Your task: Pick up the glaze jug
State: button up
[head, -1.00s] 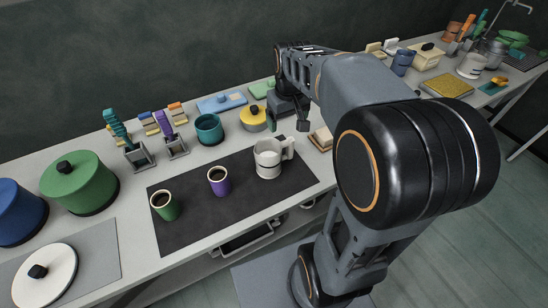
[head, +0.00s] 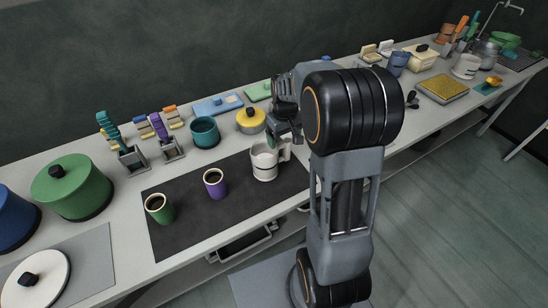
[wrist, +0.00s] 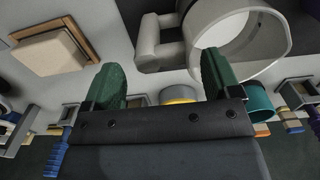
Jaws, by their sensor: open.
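The glaze jug (head: 264,163), white with a handle on its right, stands upright on the dark mat (head: 230,208) in the head view. My gripper (head: 281,140) is just behind the jug, near its handle side, partly hidden by my arm. In the wrist view the jug's round rim (wrist: 262,72) is at the upper right, and its handle (wrist: 150,48) lies ahead of and between my two green fingers (wrist: 163,78). The fingers are apart and hold nothing. The right finger overlaps the rim in the picture; contact cannot be told.
A purple cup (head: 216,187) and a green cup (head: 160,210) stand left of the jug on the mat. A yellow pot (head: 250,122) and teal cup (head: 205,133) stand behind. In the wrist view a tan block (wrist: 50,52) lies left of the gripper.

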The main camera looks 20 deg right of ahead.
notch_tip(320, 180, down, 5)
dwell(0.3)
jog(key=shift+r, duration=0.1)
grip_shut()
dwell(0.6)
